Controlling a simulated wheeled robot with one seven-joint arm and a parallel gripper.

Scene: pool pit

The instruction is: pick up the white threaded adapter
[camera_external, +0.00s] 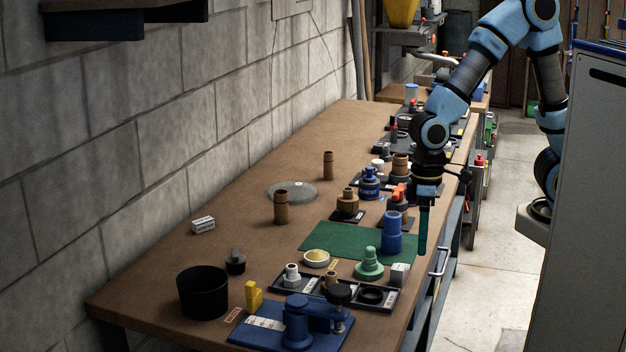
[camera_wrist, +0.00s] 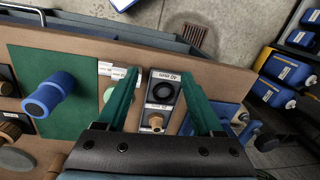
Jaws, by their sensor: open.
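The white threaded adapter (camera_external: 292,275) stands upright in the left compartment of a black divided tray (camera_external: 312,291) near the front of the bench. My gripper (camera_external: 422,250) points down by the bench's right edge, right of and beyond the tray, apart from the adapter. It is open and empty; in the wrist view its two teal fingers (camera_wrist: 159,74) are spread either side of the tray's black ring (camera_wrist: 163,91) and brown fitting (camera_wrist: 157,121). I cannot make out the adapter in the wrist view; my gripper body covers the lower middle.
A blue pipe piece (camera_external: 392,232) stands on the green mat (camera_external: 330,240) near my gripper. A green flanged fitting (camera_external: 369,264) and a white block (camera_external: 399,275) stand behind the tray. A blue vise (camera_external: 300,325) sits in front. The left bench middle is mostly clear.

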